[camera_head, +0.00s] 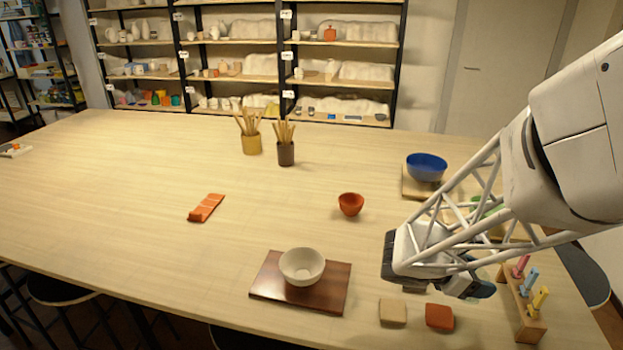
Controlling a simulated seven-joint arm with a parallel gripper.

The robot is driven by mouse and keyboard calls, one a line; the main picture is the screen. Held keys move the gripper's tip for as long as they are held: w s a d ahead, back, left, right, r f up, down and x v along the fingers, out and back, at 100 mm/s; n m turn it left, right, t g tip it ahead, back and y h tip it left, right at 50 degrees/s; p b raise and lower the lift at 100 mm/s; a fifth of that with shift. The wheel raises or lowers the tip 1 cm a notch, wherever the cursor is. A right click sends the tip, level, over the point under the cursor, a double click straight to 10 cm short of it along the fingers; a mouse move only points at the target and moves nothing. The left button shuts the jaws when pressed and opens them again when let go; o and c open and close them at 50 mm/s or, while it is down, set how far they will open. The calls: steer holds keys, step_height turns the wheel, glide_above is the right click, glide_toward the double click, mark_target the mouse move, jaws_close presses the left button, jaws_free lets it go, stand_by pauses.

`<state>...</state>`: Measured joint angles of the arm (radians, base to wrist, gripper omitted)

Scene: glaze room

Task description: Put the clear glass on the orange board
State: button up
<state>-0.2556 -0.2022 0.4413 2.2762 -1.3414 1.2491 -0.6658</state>
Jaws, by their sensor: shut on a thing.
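My gripper (472,287) is at the right, above the front part of the table. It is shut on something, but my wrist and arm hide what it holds. I cannot make out the clear glass anywhere in this view. An orange slab (206,208), which may be the orange board, lies on the left-centre of the table. It looks flat with a raised near end, and nothing stands on it. My gripper is well to the right of it.
A cream bowl (302,265) stands on a dark wooden board (335,291). An orange bowl (351,204), two brush pots (252,143), a blue bowl (427,166), two small tiles (439,316) and a peg rack (524,308) also stand around. The left table is mostly clear.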

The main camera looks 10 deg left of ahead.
steer(key=w+a+n+t+y, duration=0.25)
steer(key=w+a, duration=0.25)
steer(key=a, duration=0.5)
steer(key=w+a+r+n+t+y, duration=0.1)
steer(key=w+a+n+t+y, duration=0.25)
steer(key=a, duration=0.65)
steer(key=w+a+n+t+y, duration=0.1)
steer(key=w+a+n+t, duration=0.15)
steer(key=w+a, duration=0.6)
steer(key=s+a+n+y, duration=0.1)
steer(key=a+n+y, duration=0.2)
steer(key=a, duration=0.9)
steer(key=s+a+n+y, duration=0.2)
steer(key=a+n+y, duration=0.1)
steer(key=a, duration=0.9)
steer(key=s+a+n+t+y, duration=0.1)
steer(key=s+a+n+y, duration=0.1)
steer(key=a, duration=1)
steer(key=shift+s+n+y, duration=0.2)
steer(key=shift+n+y, duration=0.55)
steer(key=shift+y, duration=0.15)
steer(key=shift+r, duration=0.1)
steer(key=w+a, duration=0.3)
steer(key=w, duration=0.1)
steer(key=w+a+f, duration=0.1)
steer(key=w+a, duration=0.2)
steer(key=a, duration=0.1)
steer(key=w+a, duration=0.4)
steer(key=shift+w+f, duration=0.25)
steer(key=shift+w, duration=0.05)
